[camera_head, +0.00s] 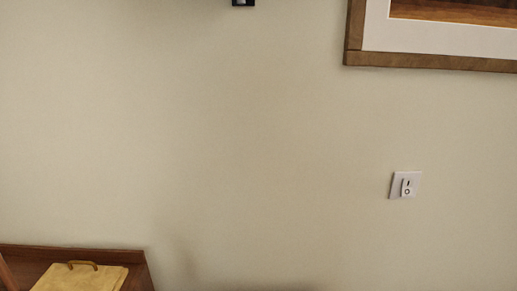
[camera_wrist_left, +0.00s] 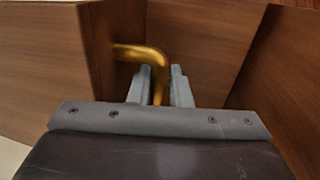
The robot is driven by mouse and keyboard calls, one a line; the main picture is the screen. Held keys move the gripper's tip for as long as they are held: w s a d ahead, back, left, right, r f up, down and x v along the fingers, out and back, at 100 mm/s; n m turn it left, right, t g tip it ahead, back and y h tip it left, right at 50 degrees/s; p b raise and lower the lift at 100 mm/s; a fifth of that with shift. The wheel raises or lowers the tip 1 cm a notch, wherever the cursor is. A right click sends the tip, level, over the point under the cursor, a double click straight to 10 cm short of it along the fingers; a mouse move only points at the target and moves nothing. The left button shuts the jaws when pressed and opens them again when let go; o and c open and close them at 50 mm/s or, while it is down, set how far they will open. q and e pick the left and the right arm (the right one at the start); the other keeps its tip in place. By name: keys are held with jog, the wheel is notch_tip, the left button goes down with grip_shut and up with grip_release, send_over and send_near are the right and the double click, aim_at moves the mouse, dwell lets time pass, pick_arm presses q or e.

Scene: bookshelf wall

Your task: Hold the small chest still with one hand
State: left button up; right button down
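In the left wrist view a bent brass handle (camera_wrist_left: 142,54) comes out of a brown wooden panel (camera_wrist_left: 97,45). I cannot tell for sure whether this panel belongs to the small chest. My left gripper (camera_wrist_left: 163,88) has its two grey fingers close together, one on each side of the handle, with hardly any gap. In the head view a pale yellow flat piece with a small brass handle (camera_head: 82,265) lies at the lower left, inside a brown wooden edge (camera_head: 70,250). Neither gripper shows in the head view.
The head view is mostly bare beige wall (camera_head: 230,130). A white switch (camera_head: 405,186) is on the wall at the right, a framed picture (camera_head: 430,60) at the upper right. More wooden panels (camera_wrist_left: 200,45) enclose the handle in the wrist view.

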pick_arm(q)
jog(key=o, duration=0.4)
jog(key=shift+w, duration=0.1)
jog(key=shift+r, duration=0.1)
